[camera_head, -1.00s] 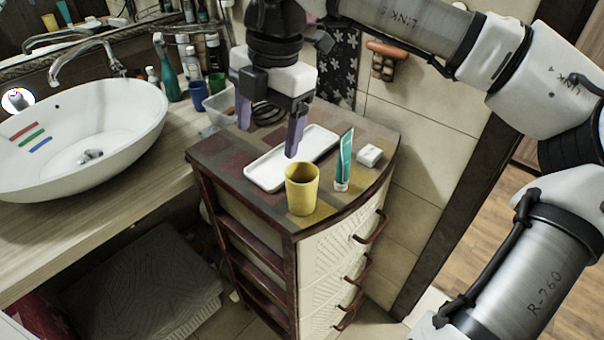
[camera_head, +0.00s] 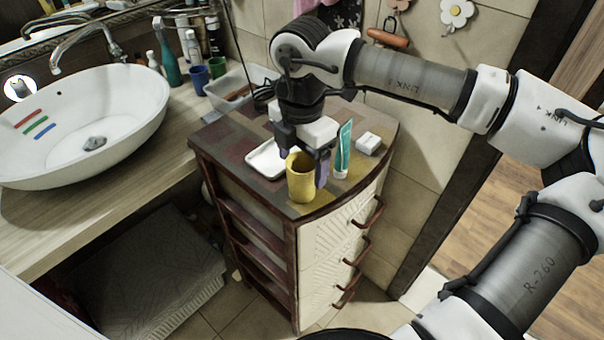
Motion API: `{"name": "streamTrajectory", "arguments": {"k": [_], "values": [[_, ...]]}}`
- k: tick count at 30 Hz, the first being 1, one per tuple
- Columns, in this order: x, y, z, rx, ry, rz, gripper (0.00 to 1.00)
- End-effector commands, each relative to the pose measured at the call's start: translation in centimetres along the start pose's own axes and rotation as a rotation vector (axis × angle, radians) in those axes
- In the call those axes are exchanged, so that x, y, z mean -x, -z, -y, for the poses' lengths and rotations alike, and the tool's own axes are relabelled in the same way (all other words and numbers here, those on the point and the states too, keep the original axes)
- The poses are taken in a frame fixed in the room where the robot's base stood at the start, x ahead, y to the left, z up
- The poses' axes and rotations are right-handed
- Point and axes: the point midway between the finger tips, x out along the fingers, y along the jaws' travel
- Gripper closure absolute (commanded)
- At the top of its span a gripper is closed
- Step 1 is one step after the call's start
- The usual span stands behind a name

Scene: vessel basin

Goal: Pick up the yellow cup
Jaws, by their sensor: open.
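The yellow cup (camera_head: 301,180) stands upright near the front corner of the drawer cabinet's top (camera_head: 232,170). My gripper (camera_head: 305,168) is pointed down right at the cup. One purple finger shows at the cup's right side, low beside its wall. The other finger is mostly hidden behind the cup, with a bit showing above its rim on the left. The fingers are apart and the gripper is open. I cannot tell whether either finger touches the cup.
A white tray (camera_head: 262,162) lies behind the cup, partly hidden by my gripper. A teal tube (camera_head: 343,150) stands close on the right, with a small white box (camera_head: 368,143) beyond it. A washbasin (camera_head: 75,140) with a counter is at left.

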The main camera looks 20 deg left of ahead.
Motion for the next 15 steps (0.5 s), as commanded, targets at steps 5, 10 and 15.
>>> {"name": "streamTrajectory", "arguments": {"k": [5, 10, 15], "values": [[-2.1, 0.0, 0.1, 0.001, 0.0, -0.002, 0.23], [-2.9, 0.0, 0.1, 0.0, -0.001, -0.001, 0.23], [-2.8, 0.0, 0.1, 0.0, -0.001, 0.0, 0.27]]}}
